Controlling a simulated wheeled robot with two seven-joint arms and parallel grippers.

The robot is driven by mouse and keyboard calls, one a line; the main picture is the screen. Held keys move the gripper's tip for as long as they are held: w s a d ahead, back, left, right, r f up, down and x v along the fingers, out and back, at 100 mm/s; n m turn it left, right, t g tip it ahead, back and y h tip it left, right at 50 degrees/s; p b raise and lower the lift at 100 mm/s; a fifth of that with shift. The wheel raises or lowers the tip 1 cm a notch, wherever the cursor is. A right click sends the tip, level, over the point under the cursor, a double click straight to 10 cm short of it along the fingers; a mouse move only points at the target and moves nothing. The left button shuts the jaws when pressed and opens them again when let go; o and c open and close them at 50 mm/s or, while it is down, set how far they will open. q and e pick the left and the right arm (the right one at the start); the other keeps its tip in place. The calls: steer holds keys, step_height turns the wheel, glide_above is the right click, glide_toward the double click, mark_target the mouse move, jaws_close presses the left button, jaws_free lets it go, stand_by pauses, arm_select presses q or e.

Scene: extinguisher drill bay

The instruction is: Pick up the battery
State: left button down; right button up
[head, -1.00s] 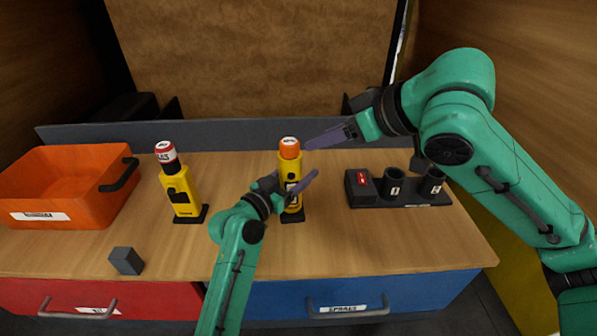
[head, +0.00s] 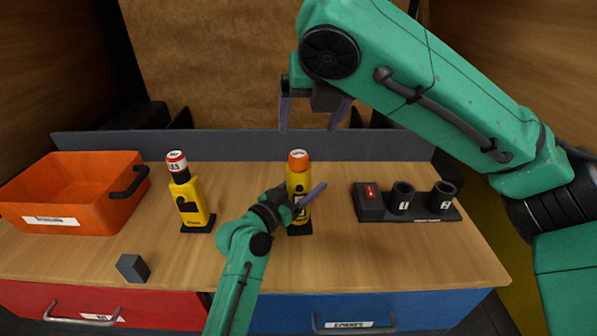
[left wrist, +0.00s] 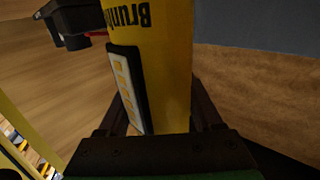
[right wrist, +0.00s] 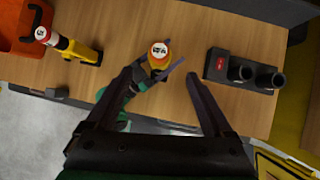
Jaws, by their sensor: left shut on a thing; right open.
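A yellow upright body (head: 299,186) with an orange top (head: 298,160) stands on a small black base mid-table. My left gripper (head: 300,202) is shut on this body from the front; in the left wrist view the yellow side (left wrist: 165,60) fills the space between the fingers. My right gripper (head: 309,127) is open and empty above and behind the orange top. In the right wrist view the round orange top (right wrist: 160,55) appears just beyond the fingertips. I cannot tell for sure which piece is the battery.
A second yellow body (head: 193,206) with a red-and-white top (head: 177,162) stands to the left. A black dock (head: 425,213) with two numbered cups is at right. An orange bin (head: 112,212) and a grey cube (head: 132,267) are at left. The front-centre right tabletop is clear.

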mark_target(299, 154)
steer(key=shift+n, duration=0.4)
steer(key=x, duration=1.1)
steer(key=shift+w+a+f, duration=0.15)
steer(key=shift+w+f, duration=0.05)
steer(key=shift+f, duration=0.1)
jaws_close()
